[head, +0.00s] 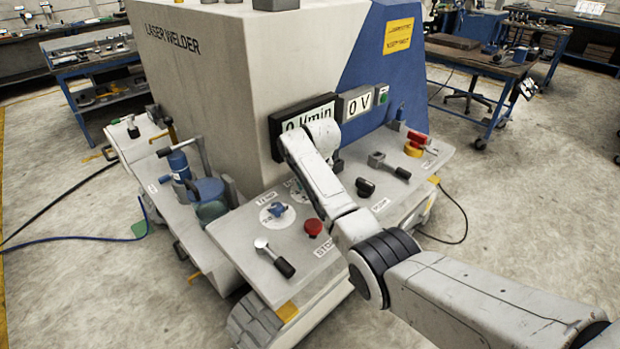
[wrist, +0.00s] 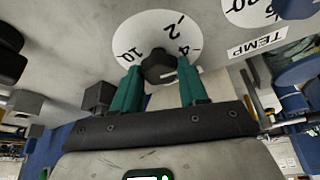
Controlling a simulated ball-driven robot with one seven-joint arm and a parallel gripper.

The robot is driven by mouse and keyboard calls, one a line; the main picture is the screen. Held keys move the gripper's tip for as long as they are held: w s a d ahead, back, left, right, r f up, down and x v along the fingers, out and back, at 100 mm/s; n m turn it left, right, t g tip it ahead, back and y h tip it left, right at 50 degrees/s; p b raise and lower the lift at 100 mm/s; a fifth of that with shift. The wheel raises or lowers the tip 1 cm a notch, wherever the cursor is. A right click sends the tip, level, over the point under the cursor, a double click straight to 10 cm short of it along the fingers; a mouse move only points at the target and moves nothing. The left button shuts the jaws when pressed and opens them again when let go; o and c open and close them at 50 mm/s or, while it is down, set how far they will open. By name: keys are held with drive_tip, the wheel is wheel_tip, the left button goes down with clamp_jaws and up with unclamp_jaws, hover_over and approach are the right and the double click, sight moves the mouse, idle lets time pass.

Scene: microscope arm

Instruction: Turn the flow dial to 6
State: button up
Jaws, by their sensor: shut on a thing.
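The flow dial shows in the wrist view as a black knob (wrist: 158,66) on a white round scale (wrist: 147,22) marked 10, 2 and 4; its other numbers are hidden. My gripper (wrist: 160,76) has its two green fingers on either side of the knob, shut on it. The knob's pointer mark is not clear enough to read. In the head view the display (head: 303,119) on the machine reads 0 l/min, partly covered by my arm. My gripper and its hold on the knob are hidden behind my arm there.
A TEMP label (wrist: 256,43) and a second dial sit at the wrist view's upper right. On the panel in the head view are a red button (head: 313,227), a lever (head: 275,258), a black knob (head: 365,187) and another lever (head: 389,166). A 0 V display (head: 360,101) is beside the l/min one.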

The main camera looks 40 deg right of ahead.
drive_tip(key=m, duration=0.2)
drive_tip(key=m+h+b, duration=0.1)
drive_tip(key=shift+w+a+m+g, duration=0.2)
drive_tip(key=shift+m+g, duration=0.1)
drive_tip(key=shift+m, duration=0.1)
drive_tip(key=m+h+b, duration=0.1)
drive_tip(key=m+b, duration=0.1)
drive_tip(key=shift+f+m+g, duration=0.15)
drive_tip(key=shift+m+g, duration=0.15)
drive_tip(key=shift+g, duration=0.1)
drive_tip(key=m+g+b, duration=0.1)
drive_tip(key=m+b, duration=0.1)
drive_tip(key=b, duration=0.1)
drive_tip(key=m+b, duration=0.2)
drive_tip(key=b, duration=0.1)
drive_tip(key=shift+w+a+m+g+h, duration=0.1)
drive_tip(key=shift+w+m+g+h, duration=0.1)
drive_tip(key=shift+m+g+h, duration=0.2)
drive_tip(key=shift+m+g+b, duration=0.3)
drive_tip(key=shift+m+b, duration=0.5)
drive_tip(key=shift+b, duration=0.25)
drive_tip(key=shift+r, duration=0.25)
drive_tip(key=o, duration=1.1)
drive_tip(key=shift+f, duration=0.1)
drive_tip(key=shift+c, duration=0.2)
drive_tip(key=v, duration=1)
drive_tip(key=shift+a+r, duration=0.25)
drive_tip(key=shift+r, duration=0.1)
